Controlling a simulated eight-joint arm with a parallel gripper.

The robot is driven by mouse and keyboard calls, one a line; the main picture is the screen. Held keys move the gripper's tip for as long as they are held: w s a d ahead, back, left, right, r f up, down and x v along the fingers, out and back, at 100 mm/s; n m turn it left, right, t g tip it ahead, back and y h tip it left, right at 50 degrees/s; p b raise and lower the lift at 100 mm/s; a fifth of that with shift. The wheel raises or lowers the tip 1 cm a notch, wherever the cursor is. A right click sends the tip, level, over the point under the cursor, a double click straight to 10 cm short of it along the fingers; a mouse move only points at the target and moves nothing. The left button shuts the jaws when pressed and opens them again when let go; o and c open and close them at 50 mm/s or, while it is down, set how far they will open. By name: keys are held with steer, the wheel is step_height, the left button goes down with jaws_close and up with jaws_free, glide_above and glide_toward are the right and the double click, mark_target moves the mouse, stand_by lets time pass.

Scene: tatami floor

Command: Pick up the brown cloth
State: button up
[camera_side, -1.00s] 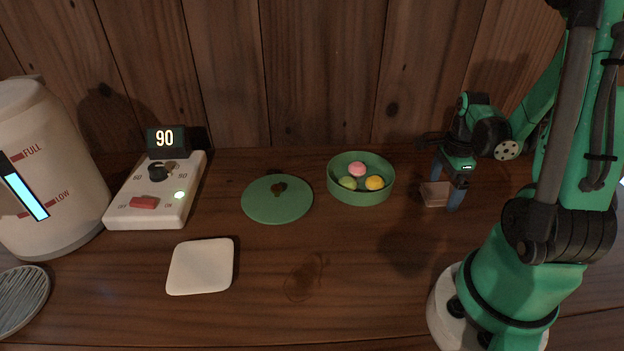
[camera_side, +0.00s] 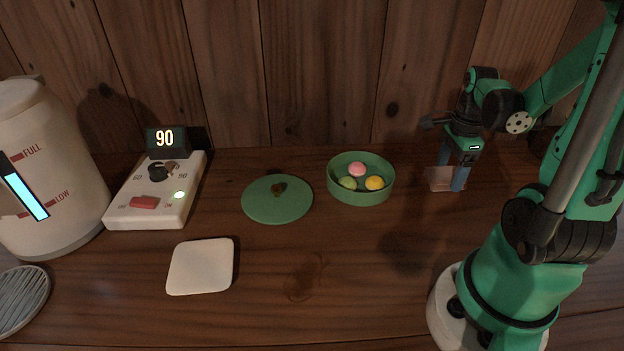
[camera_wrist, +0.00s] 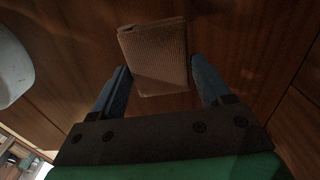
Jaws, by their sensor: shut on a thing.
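The brown cloth (camera_side: 443,181) is a small folded, ribbed piece at the right of the side view, between the blue fingers of my gripper (camera_side: 450,180). It also shows in the wrist view (camera_wrist: 155,58), spanning the space between my two fingertips. My gripper is shut on it and points down. Part of the cloth is hidden behind a finger in the side view. I cannot tell how far it is above the wooden surface.
Left of my gripper stand a green bowl (camera_side: 361,196) with three coloured balls and a green lid (camera_side: 277,209). A white square dish (camera_side: 200,268), a control box (camera_side: 152,208) and a kettle (camera_side: 45,150) lie farther left. A dark stain (camera_side: 304,278) marks the front. A plank wall rises behind.

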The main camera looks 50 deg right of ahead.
mark_target(449, 173)
step_height(449, 173, up, 16)
stand_by(0.4)
steer(key=shift+r, duration=0.1)
